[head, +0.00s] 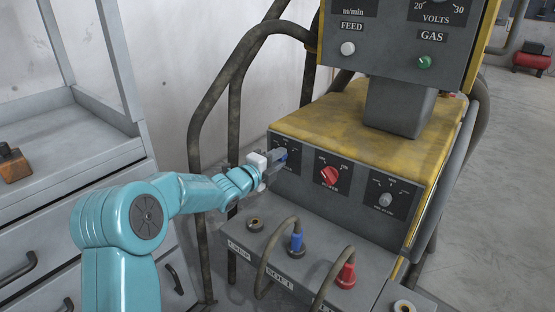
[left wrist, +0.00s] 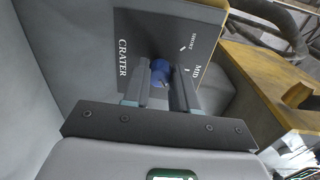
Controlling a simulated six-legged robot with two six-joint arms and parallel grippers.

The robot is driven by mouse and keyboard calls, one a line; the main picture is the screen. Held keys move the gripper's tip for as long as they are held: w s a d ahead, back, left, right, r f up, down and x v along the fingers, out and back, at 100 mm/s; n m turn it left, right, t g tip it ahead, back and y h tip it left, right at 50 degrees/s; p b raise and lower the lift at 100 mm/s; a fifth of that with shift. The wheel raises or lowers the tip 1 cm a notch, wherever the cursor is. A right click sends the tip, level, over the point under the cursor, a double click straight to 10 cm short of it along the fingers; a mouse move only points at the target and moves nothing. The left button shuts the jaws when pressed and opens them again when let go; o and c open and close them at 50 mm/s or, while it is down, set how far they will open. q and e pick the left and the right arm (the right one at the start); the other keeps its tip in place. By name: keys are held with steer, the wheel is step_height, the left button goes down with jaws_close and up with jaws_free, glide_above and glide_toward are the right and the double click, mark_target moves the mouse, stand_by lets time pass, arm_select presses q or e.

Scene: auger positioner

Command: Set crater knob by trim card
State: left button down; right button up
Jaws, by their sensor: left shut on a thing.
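The crater knob is blue and sits on a dark plate on the front of the yellow and grey machine. In the left wrist view the crater knob (left wrist: 160,69) shows between my fingertips, and its plate (left wrist: 130,25) reads CRATER, SHORT and MID. My left gripper (head: 281,157) reaches the plate and is shut on the knob; it also shows in the left wrist view (left wrist: 162,78). The knob's pointer is hidden. I cannot make out a trim card. My right gripper is not in view.
A red knob (head: 329,175) and a grey knob (head: 386,199) sit to the right on the same front. Below, blue (head: 297,242) and red (head: 346,274) plugs with cables stand on a ledge. A bent dark rail (head: 207,110) stands left of the machine. A grey cabinet (head: 90,165) is at left.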

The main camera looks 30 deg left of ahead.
arm_select(q)
steer(key=c, duration=0.9)
jaws_free()
steer(key=s+a, duration=0.1)
steer(key=s, duration=1.5)
steer(key=shift+s+r, duration=0.15)
steer(key=shift+r, duration=0.3)
steer(key=shift+r, duration=0.1)
